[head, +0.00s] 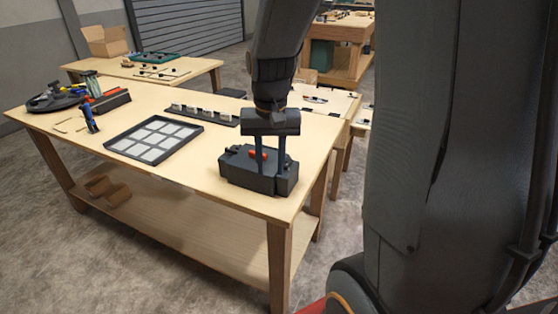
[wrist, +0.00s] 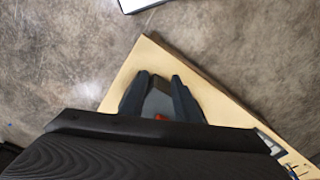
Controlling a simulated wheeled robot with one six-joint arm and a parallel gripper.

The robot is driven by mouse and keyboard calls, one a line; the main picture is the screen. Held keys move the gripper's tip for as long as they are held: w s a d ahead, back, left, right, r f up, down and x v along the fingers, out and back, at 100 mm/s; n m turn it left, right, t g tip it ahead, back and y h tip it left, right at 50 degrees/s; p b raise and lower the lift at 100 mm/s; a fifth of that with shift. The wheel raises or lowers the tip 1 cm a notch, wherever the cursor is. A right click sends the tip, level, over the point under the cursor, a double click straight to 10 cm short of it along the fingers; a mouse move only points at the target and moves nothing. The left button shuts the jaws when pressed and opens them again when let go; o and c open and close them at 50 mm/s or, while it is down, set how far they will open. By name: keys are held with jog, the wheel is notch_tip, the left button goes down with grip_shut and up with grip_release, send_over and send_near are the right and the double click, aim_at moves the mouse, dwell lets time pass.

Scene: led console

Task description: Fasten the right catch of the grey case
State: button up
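The grey case (head: 238,174) sits near the front right corner of the wooden table, with dark fittings and a red-orange part (head: 258,154) on top. My gripper (head: 272,168) points straight down at the case's right part, its two fingers apart. In the wrist view my gripper (wrist: 158,82) shows the fingers spread, with the grey case (wrist: 157,103) and the red-orange part (wrist: 160,117) between them. Whether the fingers touch the case I cannot tell. The right catch is not clearly visible; the fingers and my wrist cover that side.
A dark tray with pale squares (head: 155,139) lies left of the case on the table (head: 205,182). Behind it is a dark strip (head: 202,116) with small pale pieces. Tools and a dark round tray (head: 52,101) are at the far left. Bare table lies between tray and case.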

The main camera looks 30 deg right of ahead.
aim_at(288, 163)
jog(key=w+d+r+m, duration=0.1)
jog(key=w+d, duration=0.1)
jog(key=d, duration=0.1)
jog(key=w+d+m, duration=0.2)
jog(key=d, duration=0.1)
jog(key=w+d+r+m+b, duration=0.1)
jog(key=w+d+m, duration=0.1)
jog(key=shift+w+d+r+g, duration=0.25)
jog(key=shift+d+r+g, duration=0.05)
jog(key=shift+d+g, duration=0.1)
jog(key=shift+d+f, duration=0.1)
jog(key=shift+f, duration=0.15)
jog(key=shift+f+p, duration=0.9)
jog(key=shift+f, duration=2.6)
grip_shut()
